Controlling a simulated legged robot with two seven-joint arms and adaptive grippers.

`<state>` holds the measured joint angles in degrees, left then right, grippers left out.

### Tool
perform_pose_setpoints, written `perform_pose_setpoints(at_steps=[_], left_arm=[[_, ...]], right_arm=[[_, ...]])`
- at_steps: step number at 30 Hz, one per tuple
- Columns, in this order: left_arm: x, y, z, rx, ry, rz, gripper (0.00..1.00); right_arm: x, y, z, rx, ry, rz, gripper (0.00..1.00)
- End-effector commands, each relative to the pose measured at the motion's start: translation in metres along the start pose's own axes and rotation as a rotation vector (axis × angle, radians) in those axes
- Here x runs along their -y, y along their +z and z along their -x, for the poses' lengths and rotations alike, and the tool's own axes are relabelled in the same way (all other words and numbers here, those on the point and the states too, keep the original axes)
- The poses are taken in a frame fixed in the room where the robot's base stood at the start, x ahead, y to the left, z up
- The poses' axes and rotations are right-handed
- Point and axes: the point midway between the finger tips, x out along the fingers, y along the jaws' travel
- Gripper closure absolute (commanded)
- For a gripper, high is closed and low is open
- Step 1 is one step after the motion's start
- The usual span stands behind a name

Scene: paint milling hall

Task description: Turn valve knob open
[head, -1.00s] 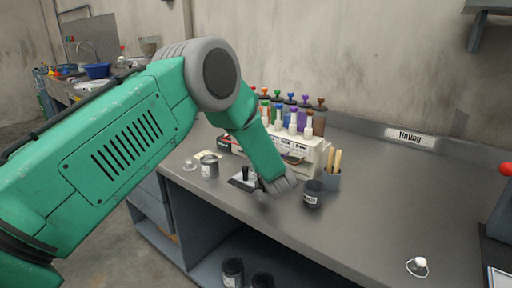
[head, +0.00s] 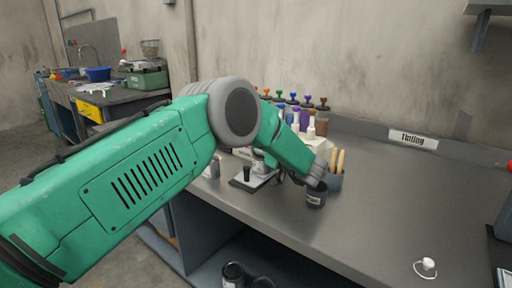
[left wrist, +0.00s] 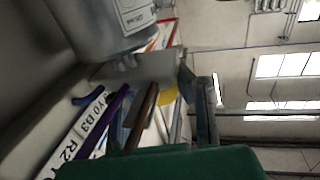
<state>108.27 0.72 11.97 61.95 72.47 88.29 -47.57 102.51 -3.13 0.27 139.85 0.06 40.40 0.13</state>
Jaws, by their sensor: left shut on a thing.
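My left arm crosses the head view, and my left gripper (head: 284,175) is low in front of the tinting dispenser, partly hidden by its own wrist. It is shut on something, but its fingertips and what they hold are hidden. The dispenser (head: 318,147) is a pale stand with several coloured, knob-topped canisters (head: 305,116); my arm covers most of its front. I cannot make out a separate valve knob. A dark can (head: 315,195) stands just right of the gripper; whether they touch is unclear. The left wrist view shows a labelled can (left wrist: 128,16) and a lettered strip (left wrist: 78,138).
A grey cup with wooden-handled tools (head: 334,181) stands behind the dark can. A small plate with a black knob (head: 247,177) lies left of the gripper. A white-knobbed item (head: 427,266) is at front right.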

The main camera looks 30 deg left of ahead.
Motion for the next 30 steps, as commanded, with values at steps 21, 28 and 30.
perform_pose_setpoints(at_steps=[21, 28, 30], left_arm=[[-0.002, 0.001, 0.003, 0.001, 0.006, 0.001, 0.54], [-0.003, 0.001, 0.042, 0.0, 0.009, 0.0, 0.54], [-0.003, 0.001, 0.058, -0.001, 0.01, 0.0, 0.54]], right_arm=[[0.0, 0.003, 0.001, -0.003, 0.0, 0.0, 0.6], [0.0, 0.002, 0.001, -0.004, 0.0, 0.0, 0.6], [0.0, 0.002, 0.001, -0.004, 0.0, 0.0, 0.6]])
